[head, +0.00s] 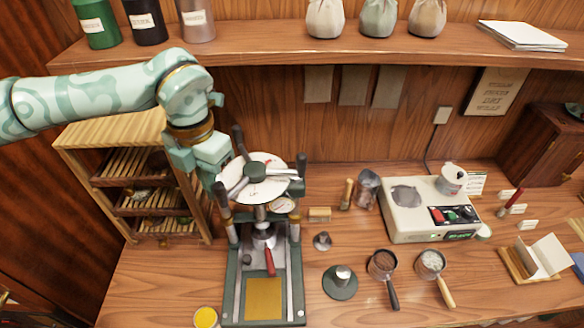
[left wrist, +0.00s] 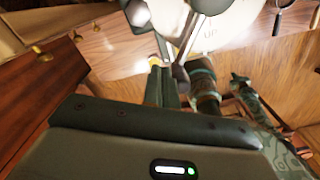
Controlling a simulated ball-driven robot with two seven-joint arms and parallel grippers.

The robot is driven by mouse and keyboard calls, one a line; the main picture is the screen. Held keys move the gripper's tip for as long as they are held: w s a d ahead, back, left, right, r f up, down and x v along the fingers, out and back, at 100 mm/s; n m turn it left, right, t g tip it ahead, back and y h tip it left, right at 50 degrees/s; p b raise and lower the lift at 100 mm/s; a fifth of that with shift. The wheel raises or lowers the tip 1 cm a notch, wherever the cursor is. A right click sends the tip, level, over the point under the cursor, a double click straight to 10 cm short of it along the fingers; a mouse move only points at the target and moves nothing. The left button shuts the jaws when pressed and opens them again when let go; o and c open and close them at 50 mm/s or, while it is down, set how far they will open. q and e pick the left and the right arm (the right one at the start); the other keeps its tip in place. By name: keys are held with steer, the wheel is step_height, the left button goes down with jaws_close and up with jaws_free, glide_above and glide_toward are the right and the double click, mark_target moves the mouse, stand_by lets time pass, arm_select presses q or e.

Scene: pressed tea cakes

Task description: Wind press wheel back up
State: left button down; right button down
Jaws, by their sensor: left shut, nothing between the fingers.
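The press (head: 234,290) stands on the counter, a dark green frame with a yellow plate at its base. Its wheel (head: 268,190) on top has a white dial face and several spokes with dark grips. Part of the wheel, with the letters "UP", shows at the top of the left wrist view (left wrist: 225,38). My left gripper (head: 219,190) is shut and empty at the wheel's left edge, close beside a dark grip (head: 222,190). I cannot tell whether they touch. In the left wrist view, my fingers (left wrist: 163,82) reach toward a spoke. My right gripper is out of view.
A slatted wooden rack (head: 110,140) stands left of the press. A shelf (head: 260,50) with canisters and pouches runs above.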

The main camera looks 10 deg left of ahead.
arm_select(q)
steer(key=shift+s+d, duration=0.15)
steer(key=shift+d, duration=0.2)
steer(key=shift+s+d+b, duration=0.2)
steer(key=shift+s+d, duration=0.15)
steer(key=shift+d, duration=0.45)
steer(key=shift+s+d+b, duration=0.2)
steer(key=shift+s+d, duration=0.1)
steer(key=shift+d, duration=0.5)
steer(key=d+b, duration=0.1)
steer(key=d, duration=0.2)
steer(key=shift+s+d, duration=0.1)
steer(key=shift+d, duration=0.1)
steer(key=shift+d, duration=0.1)
